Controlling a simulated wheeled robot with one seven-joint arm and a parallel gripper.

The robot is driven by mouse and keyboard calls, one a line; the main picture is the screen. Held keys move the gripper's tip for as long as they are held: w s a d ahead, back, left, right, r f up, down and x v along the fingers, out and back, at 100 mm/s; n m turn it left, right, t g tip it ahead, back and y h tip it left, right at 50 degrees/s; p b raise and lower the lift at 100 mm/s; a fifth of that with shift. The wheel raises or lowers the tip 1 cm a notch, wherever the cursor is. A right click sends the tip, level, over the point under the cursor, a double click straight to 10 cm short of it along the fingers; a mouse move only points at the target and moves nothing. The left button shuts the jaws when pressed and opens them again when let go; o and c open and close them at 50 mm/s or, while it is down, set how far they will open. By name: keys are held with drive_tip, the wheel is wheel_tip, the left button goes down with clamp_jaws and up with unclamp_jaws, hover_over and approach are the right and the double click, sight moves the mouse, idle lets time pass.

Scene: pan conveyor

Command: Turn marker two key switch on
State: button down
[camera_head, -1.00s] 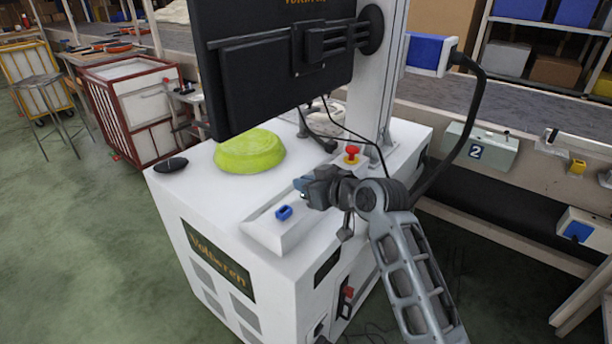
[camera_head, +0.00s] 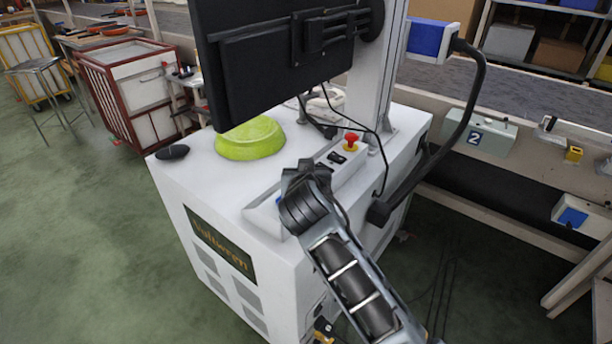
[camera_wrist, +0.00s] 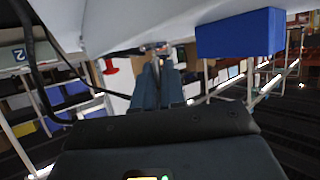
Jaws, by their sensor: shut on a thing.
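The white console (camera_head: 262,215) has a sloped control panel on its top. My gripper (camera_head: 303,170) is at this panel, and my wrist covers much of it. In the wrist view my fingers (camera_wrist: 155,58) are together on a small piece at the white panel; it looks like the key switch, but the fingers hide most of it. A blue block (camera_wrist: 240,33) on the panel is right of the fingers. A plate marked 2 (camera_head: 475,138) is on a grey box at the conveyor; the mark also shows in the wrist view (camera_wrist: 19,55).
A red emergency stop (camera_head: 351,141) stands on the panel behind my gripper. A green pan (camera_head: 250,140) and a black oval object (camera_head: 172,152) rest on the console. A dark monitor (camera_head: 285,75) hangs above.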

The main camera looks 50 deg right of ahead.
drive_tip(key=shift+a+f+m+g+h+b, duration=0.15)
drive_tip(key=shift+m+g+h+b, duration=0.2)
drive_tip(key=shift+m+g, duration=0.2)
drive_tip(key=shift+g, duration=0.25)
drive_tip(key=c, duration=1.3)
unclamp_jaws()
drive_tip(key=v, duration=0.7)
drive_tip(key=shift+s+a+b, duration=0.2)
drive_tip(key=shift+s+b, duration=0.05)
drive_tip(key=shift+b, duration=0.05)
